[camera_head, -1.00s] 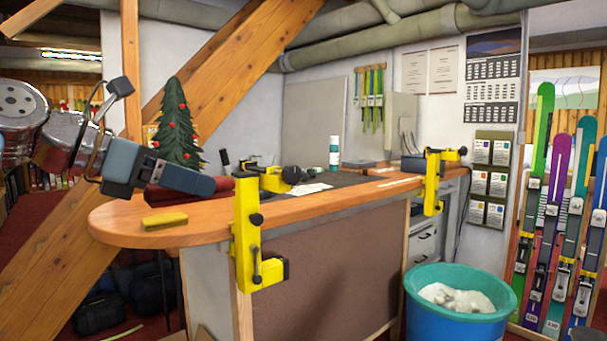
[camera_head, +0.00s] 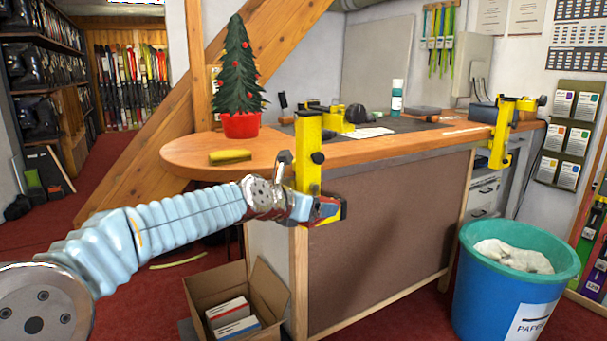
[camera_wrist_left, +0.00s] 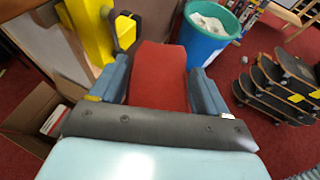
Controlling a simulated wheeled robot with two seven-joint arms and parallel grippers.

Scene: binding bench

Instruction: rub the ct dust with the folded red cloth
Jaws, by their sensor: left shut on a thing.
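The folded red cloth (camera_wrist_left: 160,75) sits between the two blue-grey fingers of my left gripper (camera_wrist_left: 160,90) in the left wrist view. In the head view my left gripper (camera_head: 312,207) is shut, below the bench top and in front of the near yellow clamp (camera_head: 308,155). Only a little red of the cloth (camera_head: 328,208) shows there. A pale streak (camera_head: 468,130) lies on the wooden bench top (camera_head: 375,152) near the far clamp; I cannot tell if it is the dust. My right gripper is out of view.
A second yellow clamp (camera_head: 501,130) grips the far edge. A blue bin (camera_head: 508,290) and an open cardboard box (camera_head: 205,290) stand on the floor.

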